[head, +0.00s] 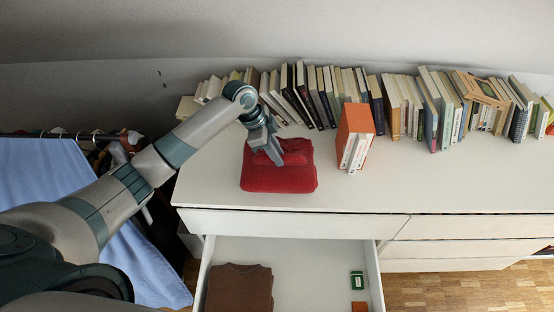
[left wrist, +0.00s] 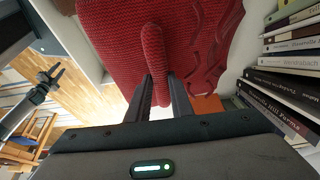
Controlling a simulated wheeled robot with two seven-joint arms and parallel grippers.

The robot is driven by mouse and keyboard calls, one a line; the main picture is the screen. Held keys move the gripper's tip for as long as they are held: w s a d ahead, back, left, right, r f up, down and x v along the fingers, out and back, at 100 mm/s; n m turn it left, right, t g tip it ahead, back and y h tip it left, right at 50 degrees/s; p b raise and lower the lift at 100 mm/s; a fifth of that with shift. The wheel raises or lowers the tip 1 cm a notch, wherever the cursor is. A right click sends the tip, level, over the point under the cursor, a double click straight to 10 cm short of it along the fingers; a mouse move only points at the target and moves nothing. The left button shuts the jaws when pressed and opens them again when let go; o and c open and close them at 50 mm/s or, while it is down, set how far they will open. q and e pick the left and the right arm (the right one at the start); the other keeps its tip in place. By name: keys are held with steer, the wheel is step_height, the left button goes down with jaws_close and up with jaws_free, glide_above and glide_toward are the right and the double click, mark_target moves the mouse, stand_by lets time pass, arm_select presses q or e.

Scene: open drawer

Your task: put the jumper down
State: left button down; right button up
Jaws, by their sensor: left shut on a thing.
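The red knitted jumper (head: 280,178) is folded on the white dresser top (head: 360,190), left of the orange box. My left gripper (head: 266,154) is at its upper part, pointing down, shut on a fold of it. In the left wrist view, the red jumper (left wrist: 190,35) fills the upper middle, with a raised fold between the two fingers of my left gripper (left wrist: 160,85). In the head view it looks to be on or just over the top; I cannot tell if it touches.
A row of books (head: 330,90) lines the wall behind. An orange box with white books (head: 356,138) stands to the right. Below, an open drawer (head: 310,270) holds a brown folded garment (head: 240,288) and small boxes. Clothes on a rail hang at left.

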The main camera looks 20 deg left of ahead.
stand_by(0.3)
arm_select(q)
steer(key=shift+f+p, duration=0.55)
steer(key=shift+f, duration=1.35)
steer(key=shift+f, duration=0.15)
steer(key=c, duration=1.6)
jaws_free()
steer(key=shift+o, duration=0.2)
steer(key=shift+v, duration=0.8)
steer(key=b+v, duration=0.3)
steer(key=v, duration=0.7)
steer(key=shift+a+r, duration=0.1)
steer(key=shift+r, duration=0.2)
